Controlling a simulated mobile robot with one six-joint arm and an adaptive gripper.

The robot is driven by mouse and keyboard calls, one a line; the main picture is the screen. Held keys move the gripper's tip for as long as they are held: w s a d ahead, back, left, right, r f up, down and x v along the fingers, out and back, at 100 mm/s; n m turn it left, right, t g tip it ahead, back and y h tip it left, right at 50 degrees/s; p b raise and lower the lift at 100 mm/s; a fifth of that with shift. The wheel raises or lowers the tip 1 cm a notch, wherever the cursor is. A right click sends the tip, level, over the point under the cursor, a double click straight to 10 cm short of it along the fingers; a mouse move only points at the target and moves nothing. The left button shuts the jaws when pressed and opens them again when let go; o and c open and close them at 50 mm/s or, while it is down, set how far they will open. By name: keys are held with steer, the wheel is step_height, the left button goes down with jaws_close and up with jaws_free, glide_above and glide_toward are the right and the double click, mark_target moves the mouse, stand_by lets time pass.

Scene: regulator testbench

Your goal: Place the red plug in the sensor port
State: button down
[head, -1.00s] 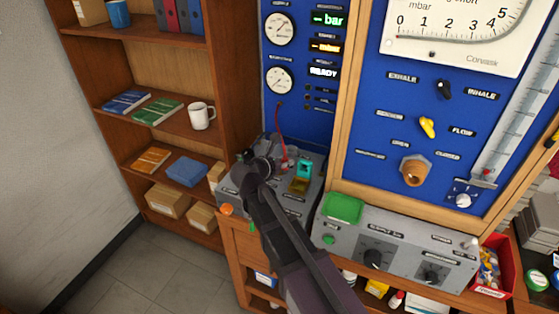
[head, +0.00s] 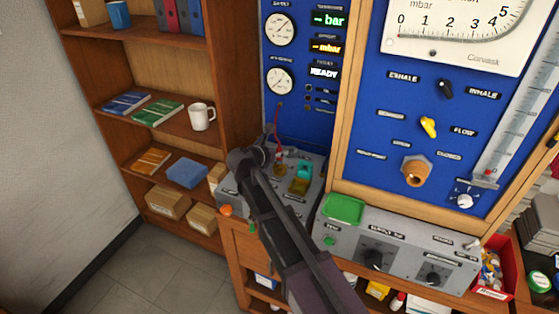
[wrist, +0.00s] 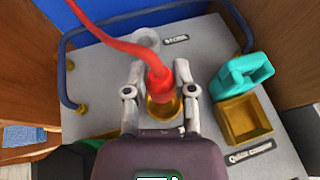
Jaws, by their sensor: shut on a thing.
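The red plug (wrist: 160,85) with its red cable (wrist: 110,35) is between the two fingers of my gripper (wrist: 158,74), which is shut on it. In the wrist view the plug overlaps a round brass socket (wrist: 163,112); whether it touches the socket, I cannot tell. A grey round port (wrist: 146,38) with a small label, not clearly readable, lies beyond the plug on the grey panel. In the head view my gripper (head: 258,155) is above the left grey box, and the red cable (head: 277,125) runs up to the blue panel.
A teal handle (wrist: 242,75) stands by a square brass receptacle (wrist: 245,120) right of my gripper. A blue hose or rail (wrist: 68,70) curves along the panel's left side. A grey control box (head: 400,250) with a green tray (head: 343,208) stands to the right.

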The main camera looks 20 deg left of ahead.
mark_target(278, 161)
steer(key=shift+s+f+b, duration=0.1)
steer(key=shift+f+b, duration=1.3)
steer(key=shift+f, duration=0.35)
steer(key=shift+d+f, duration=0.1)
steer(key=shift+c, duration=2.2)
jaws_free()
steer(key=shift+r, duration=0.2)
steer(key=p+v, duration=0.4)
steer(key=v, duration=0.8)
steer(key=shift+p, duration=0.3)
